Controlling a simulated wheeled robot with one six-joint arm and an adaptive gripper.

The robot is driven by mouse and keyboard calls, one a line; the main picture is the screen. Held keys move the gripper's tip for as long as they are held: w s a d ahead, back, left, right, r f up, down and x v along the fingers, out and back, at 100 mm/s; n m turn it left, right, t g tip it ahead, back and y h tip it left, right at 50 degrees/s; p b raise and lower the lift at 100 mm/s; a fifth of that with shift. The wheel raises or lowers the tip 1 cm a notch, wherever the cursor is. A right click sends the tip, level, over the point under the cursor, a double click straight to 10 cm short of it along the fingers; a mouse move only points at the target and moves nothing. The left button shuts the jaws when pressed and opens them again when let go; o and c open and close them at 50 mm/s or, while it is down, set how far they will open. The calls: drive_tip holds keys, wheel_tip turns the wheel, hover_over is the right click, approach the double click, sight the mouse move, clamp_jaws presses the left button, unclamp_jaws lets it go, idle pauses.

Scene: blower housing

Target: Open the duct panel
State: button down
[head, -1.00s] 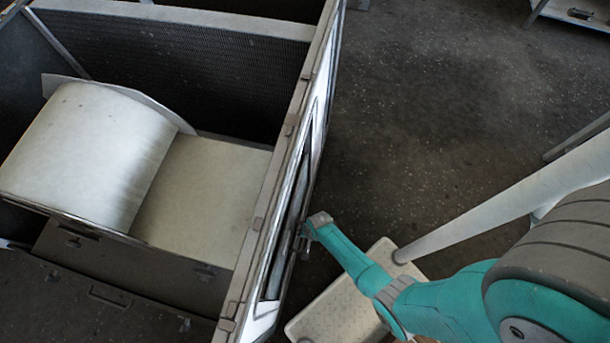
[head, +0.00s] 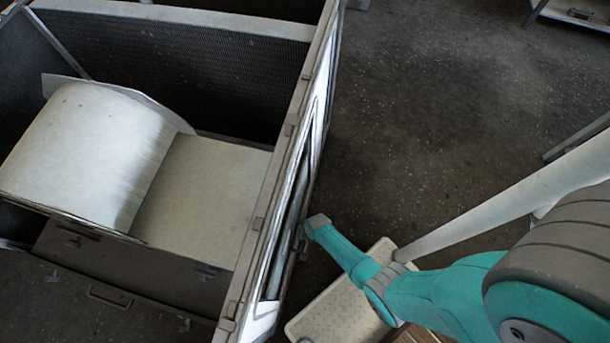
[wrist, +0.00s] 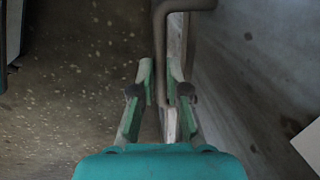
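The blower housing (head: 262,205) fills the left of the head view, its right side wall seen steeply from above. The duct panel (head: 322,98) is on that right side; I cannot tell from this angle whether it stands ajar. In the wrist view the panel face (wrist: 240,75) is a grey surface at right. A bent grey-brown bar handle (wrist: 160,35) stands out from it. My gripper (wrist: 160,75) has its two green fingers close on either side of the handle bar. In the head view my gripper (head: 305,230) is at the wall's outer face, its fingers mostly hidden.
A pale stepped plate (head: 340,310) lies near the floor under my arm. A white drum-shaped cover (head: 90,150) sits inside the housing. Speckled dark floor (head: 430,110) is open to the right of the housing. A bench edge (head: 575,15) shows at the top right.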

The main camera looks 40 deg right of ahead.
wheel_tip(320, 180, up, 28)
drive_tip(key=shift+f, duration=0.25)
idle(0.7)
drive_tip(key=c, duration=1.2)
unclamp_jaws()
drive_tip(key=r, duration=0.4)
drive_tip(key=s+d+r, duration=0.1)
drive_tip(key=r, duration=0.6)
drive_tip(key=shift+s+d+r, duration=0.2)
drive_tip(key=shift+s+r, duration=0.2)
